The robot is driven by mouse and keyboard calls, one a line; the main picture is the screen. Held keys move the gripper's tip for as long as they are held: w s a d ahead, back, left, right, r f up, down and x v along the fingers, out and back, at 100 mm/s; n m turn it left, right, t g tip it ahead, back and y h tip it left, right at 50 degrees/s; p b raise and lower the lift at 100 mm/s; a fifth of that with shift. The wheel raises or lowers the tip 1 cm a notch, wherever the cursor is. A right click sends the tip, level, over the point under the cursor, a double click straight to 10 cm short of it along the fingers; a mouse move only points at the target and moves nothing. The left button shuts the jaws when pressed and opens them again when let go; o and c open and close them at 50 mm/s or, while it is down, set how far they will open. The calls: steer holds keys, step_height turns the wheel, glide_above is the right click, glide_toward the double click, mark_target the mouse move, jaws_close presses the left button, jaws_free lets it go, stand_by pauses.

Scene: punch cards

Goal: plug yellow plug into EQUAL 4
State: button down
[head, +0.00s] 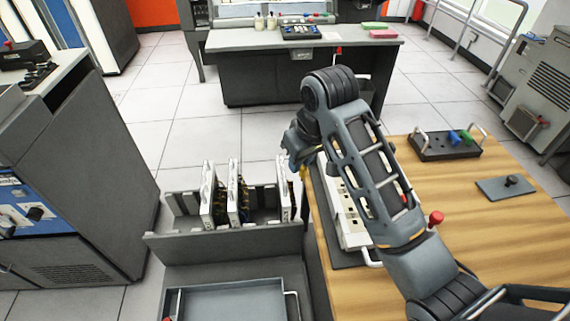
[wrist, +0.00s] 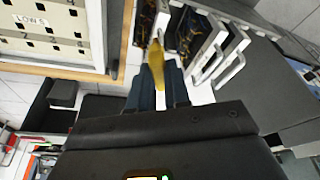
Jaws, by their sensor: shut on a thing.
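My gripper (wrist: 158,88) is shut on the yellow plug (wrist: 156,62), which points out ahead of the fingers in the wrist view. In the head view my gripper (head: 297,158) hangs at the left edge of the wooden table, with a bit of the yellow plug (head: 303,173) below it. A white panel with rows of dark holes (head: 343,208) lies on the table, partly behind my arm. Part of it shows at upper left in the wrist view (wrist: 50,45), with a label reading "LOWS". The plug appears apart from the panel. No EQUAL 4 label is readable.
A dark rack with upright white-edged boards (head: 231,195) stands left of the table, close to my gripper. A dark tray with green and blue plugs (head: 447,146) and a flat plate with a knob (head: 506,187) lie on the table's right. Bare wood lies between.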

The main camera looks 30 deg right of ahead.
steer(key=s+d+m+h, duration=0.2)
steer(key=s+d+m, duration=0.3)
steer(key=d, duration=0.6)
glide_above(344, 189)
steer(key=shift+s+a+f+p, duration=0.1)
steer(key=shift+s+f+p, duration=0.15)
steer(key=shift+f, duration=1.2)
steer(key=shift+s+a+f+p, duration=0.1)
steer(key=shift+s+f+p, duration=0.1)
steer(key=shift+f, duration=1.2)
steer(key=shift+f, duration=1.35)
steer(key=c, duration=1)
jaws_free()
steer(key=shift+w+r, duration=0.1)
steer(key=shift+a+r, duration=0.1)
steer(key=shift+r, duration=0.3)
steer(key=d+v, duration=0.1)
steer(key=v, duration=0.5)
steer(key=shift+a+r+g+b, duration=0.25)
steer(key=shift+r+g+b, duration=0.05)
steer(key=shift+r+b, duration=0.1)
steer(key=shift+s, duration=0.25)
